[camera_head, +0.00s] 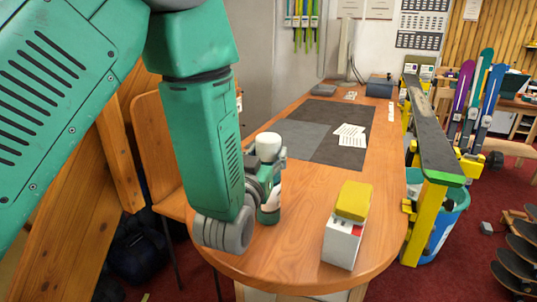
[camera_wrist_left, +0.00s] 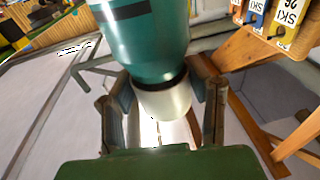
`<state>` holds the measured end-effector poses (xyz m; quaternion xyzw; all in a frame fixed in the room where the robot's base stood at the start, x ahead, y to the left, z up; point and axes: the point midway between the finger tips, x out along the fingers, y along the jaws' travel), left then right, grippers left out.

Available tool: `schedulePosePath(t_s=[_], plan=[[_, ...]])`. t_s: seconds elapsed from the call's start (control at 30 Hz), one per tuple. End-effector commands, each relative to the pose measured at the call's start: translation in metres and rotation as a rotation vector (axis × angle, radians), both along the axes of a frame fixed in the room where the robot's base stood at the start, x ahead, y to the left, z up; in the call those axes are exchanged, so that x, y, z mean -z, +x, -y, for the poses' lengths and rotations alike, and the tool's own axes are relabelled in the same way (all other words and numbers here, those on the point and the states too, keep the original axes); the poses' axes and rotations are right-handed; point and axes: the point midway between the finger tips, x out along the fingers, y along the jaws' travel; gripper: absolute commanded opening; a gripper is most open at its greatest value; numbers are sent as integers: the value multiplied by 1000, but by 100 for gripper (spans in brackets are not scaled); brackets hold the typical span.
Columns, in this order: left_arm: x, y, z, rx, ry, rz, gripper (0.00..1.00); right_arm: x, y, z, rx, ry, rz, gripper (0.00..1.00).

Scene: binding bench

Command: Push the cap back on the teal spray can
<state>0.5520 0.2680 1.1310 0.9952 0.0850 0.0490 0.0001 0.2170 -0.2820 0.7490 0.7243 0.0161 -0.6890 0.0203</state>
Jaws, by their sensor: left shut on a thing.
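The teal spray can (camera_head: 270,208) appears upright near the left edge of the wooden table, partly hidden by my left arm. Its white cap (camera_head: 268,147) is at the top. My left gripper (camera_head: 271,157) is around the top of the can, shut on the cap. In the left wrist view the teal can body (camera_wrist_left: 143,38) and the pale cap (camera_wrist_left: 162,102) show between the two fingers of my left gripper (camera_wrist_left: 165,98). A dark band shows between cap and body; I cannot tell whether the cap is fully seated. My right gripper is not in view.
A white box (camera_head: 342,243) with a yellow block (camera_head: 354,201) on top stands right of the can on the table (camera_head: 290,245). Dark mats (camera_head: 335,112) and papers lie further back. A ski in yellow clamps (camera_head: 430,145) runs along the right side.

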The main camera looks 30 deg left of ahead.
Motion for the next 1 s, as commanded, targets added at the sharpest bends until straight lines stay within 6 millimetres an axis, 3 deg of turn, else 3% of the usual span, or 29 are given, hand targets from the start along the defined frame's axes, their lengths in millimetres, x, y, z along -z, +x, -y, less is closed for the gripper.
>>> schedulePosePath(t_s=[1.0], plan=[[8, 0, 0, 0, 0, 0, 27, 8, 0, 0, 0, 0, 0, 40]])
